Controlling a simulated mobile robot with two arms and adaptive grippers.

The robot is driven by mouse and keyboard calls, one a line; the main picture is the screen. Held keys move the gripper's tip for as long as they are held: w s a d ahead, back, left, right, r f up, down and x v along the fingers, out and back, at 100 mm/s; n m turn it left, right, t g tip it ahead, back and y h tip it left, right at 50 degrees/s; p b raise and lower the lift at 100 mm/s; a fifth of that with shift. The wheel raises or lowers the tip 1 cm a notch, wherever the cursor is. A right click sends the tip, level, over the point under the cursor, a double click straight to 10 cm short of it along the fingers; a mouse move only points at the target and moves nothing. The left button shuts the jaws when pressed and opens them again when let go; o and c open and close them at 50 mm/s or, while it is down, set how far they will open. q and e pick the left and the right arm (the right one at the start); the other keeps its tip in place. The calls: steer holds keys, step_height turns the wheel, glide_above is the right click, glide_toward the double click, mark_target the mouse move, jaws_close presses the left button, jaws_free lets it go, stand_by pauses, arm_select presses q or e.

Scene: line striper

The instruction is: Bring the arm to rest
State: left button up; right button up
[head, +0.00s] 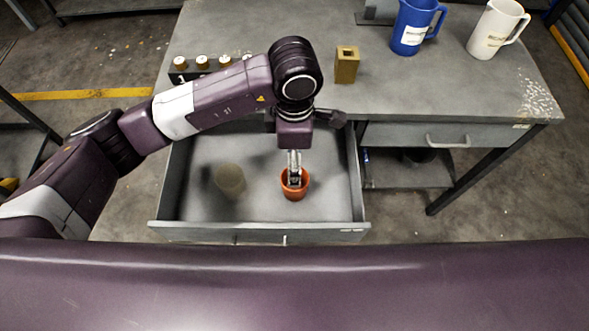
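My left arm comes in from the left and reaches over the open drawer (200,213). My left gripper (294,180) points down into the mouth of a small orange cup (295,193) that is in the drawer, right of its middle. The fingertips are small and partly hidden by the cup, so whether they are apart or closed on its wall cannot be told. My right gripper is not in view.
A dull beige round object (230,180) is in the drawer, left of the cup. On the grey workbench (430,90) are a tan block with a hole (346,65), a blue mug (411,28), a white mug (495,30) and a rack of white-topped items (180,65). A closed drawer (400,135) is at right.

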arm_select(q)
steer(key=shift+r, duration=0.9)
